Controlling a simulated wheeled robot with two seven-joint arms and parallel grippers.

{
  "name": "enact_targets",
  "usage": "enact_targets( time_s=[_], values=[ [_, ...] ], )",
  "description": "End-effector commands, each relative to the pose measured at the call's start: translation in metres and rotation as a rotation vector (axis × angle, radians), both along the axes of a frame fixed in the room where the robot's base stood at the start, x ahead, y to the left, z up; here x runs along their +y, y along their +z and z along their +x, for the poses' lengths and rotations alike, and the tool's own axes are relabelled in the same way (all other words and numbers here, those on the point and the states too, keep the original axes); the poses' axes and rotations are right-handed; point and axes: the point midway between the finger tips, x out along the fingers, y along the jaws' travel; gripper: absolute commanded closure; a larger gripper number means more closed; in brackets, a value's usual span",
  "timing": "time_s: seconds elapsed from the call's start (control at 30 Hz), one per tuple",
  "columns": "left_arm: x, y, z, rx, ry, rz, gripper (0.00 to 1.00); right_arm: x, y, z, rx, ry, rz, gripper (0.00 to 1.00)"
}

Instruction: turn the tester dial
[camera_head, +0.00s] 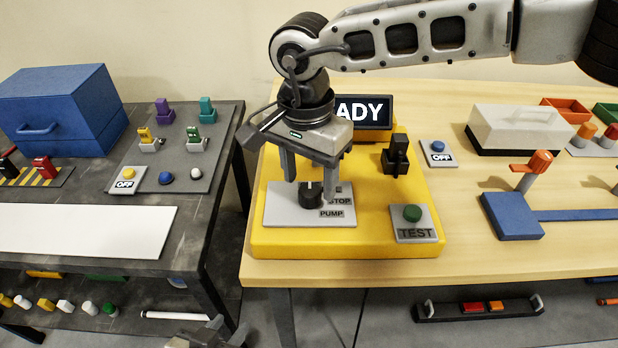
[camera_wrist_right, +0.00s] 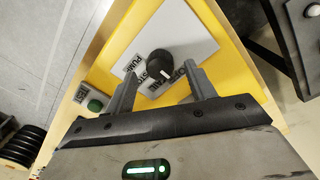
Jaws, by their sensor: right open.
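The black tester dial (camera_head: 311,196) sits on a light grey plate (camera_head: 280,206) on the yellow tester (camera_head: 380,245). A white pointer line shows on the dial. Labels beside it read STOP and PUMP; another label is mostly hidden by a finger. My right gripper (camera_head: 310,186) points down over the dial, fingers apart on either side. In the right wrist view the dial (camera_wrist_right: 159,62) shows between the open fingertips (camera_wrist_right: 160,72), with gaps visible. My left gripper (camera_head: 215,332) is partly in view at the bottom edge, low and away from the tester; its jaws are unclear.
The tester has a green TEST button (camera_head: 412,214), a black switch-like part (camera_head: 396,158) and a display (camera_head: 365,111) ending in ADY, partly hidden by my right gripper. A blue base with an orange handle (camera_head: 531,164) stands right. A dark bench (camera_head: 190,245) is left across a gap.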

Motion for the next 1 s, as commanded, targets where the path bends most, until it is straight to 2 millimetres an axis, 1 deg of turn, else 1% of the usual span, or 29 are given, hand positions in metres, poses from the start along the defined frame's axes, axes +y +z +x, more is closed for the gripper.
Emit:
enact_targets(
  time_s=[0.1,0.2,0.5,0.57,0.6,0.67,0.87,1.0],
  values=[
    [0.000,0.001,0.002,0.000,0.004,-0.001,0.64,0.000,-0.012,0.000,0.001,0.000,0.000,0.45],
    [0.000,0.000,0.003,0.001,0.004,0.001,0.64,0.000,-0.018,-0.001,0.001,0.000,0.000,0.45],
    [0.001,0.000,0.005,-0.002,0.005,0.002,0.64,0.000,-0.020,0.000,-0.001,0.000,0.001,0.45],
    [0.001,0.000,0.005,-0.003,0.006,0.002,0.64,0.000,-0.020,0.000,0.000,0.000,0.000,0.62],
    [0.001,0.001,0.005,-0.003,0.006,0.002,0.64,0.000,-0.019,0.000,0.000,0.000,0.000,0.73],
    [0.001,0.001,0.005,-0.004,0.006,0.002,0.64,0.000,-0.019,0.000,0.000,0.000,0.000,0.89],
    [0.002,0.001,0.005,-0.007,0.004,0.003,0.64,0.000,-0.019,0.000,0.000,-0.004,0.000,0.90],
    [0.002,-0.002,0.003,-0.004,0.004,0.003,0.64,0.000,-0.020,0.000,0.000,-0.030,0.000,0.90]
  ],
)
